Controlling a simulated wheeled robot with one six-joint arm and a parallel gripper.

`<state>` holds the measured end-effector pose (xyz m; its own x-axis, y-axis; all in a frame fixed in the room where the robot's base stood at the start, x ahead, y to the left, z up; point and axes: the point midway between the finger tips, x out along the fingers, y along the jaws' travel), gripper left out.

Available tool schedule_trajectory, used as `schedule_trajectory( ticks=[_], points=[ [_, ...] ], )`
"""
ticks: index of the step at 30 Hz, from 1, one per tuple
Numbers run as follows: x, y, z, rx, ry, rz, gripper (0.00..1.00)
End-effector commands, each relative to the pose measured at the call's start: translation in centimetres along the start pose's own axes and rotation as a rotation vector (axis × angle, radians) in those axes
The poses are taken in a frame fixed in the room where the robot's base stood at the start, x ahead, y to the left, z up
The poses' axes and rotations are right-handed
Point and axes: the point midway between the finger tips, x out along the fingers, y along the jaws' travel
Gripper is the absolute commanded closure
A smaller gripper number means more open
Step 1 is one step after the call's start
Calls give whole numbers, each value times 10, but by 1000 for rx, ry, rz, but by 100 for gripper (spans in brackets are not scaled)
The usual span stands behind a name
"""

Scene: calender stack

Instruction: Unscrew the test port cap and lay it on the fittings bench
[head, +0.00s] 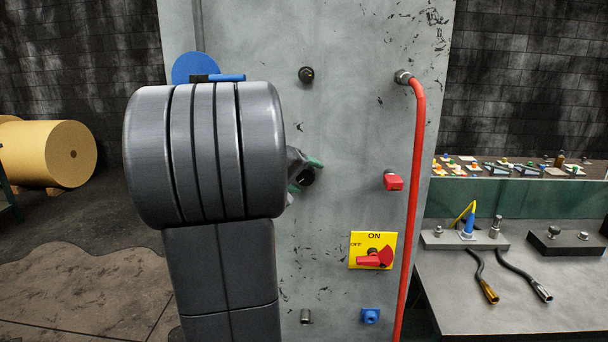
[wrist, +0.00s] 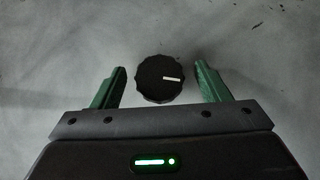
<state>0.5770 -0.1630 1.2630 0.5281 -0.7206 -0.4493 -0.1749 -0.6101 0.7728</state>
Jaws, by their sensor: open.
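A black ridged round cap (wrist: 159,80) with a short white mark on its face sits on the grey panel in the wrist view. My gripper (wrist: 159,70) is open, with one green finger on each side of the cap and a gap on both sides. In the head view the dark cap (head: 307,177) shows beside my gripper (head: 304,174), which my arm partly hides. The bench (head: 480,310) stands at the right, with fittings on it.
The panel also carries a black fitting (head: 306,74), a red hose (head: 416,190), a red square fitting (head: 394,181), a yellow switch plate with a red handle (head: 374,258) and a blue fitting (head: 370,316). The bench's front part is clear.

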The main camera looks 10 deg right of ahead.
Motion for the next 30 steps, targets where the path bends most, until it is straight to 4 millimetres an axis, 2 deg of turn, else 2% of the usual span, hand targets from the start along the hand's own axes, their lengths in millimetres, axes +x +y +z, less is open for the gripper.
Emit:
schedule_trajectory(
  ticks=[10,17,18,19,21,23,30],
  points=[
    [3,0,0,1,1,0,33],
    [3,0,0,1,0,0,78],
    [3,0,0,1,0,0,78],
    [3,0,0,0,0,0,62],
    [3,0,0,0,0,0,76],
    [3,0,0,0,1,0,79],
    [4,-2,1,-25,1,25,80]
  ],
)
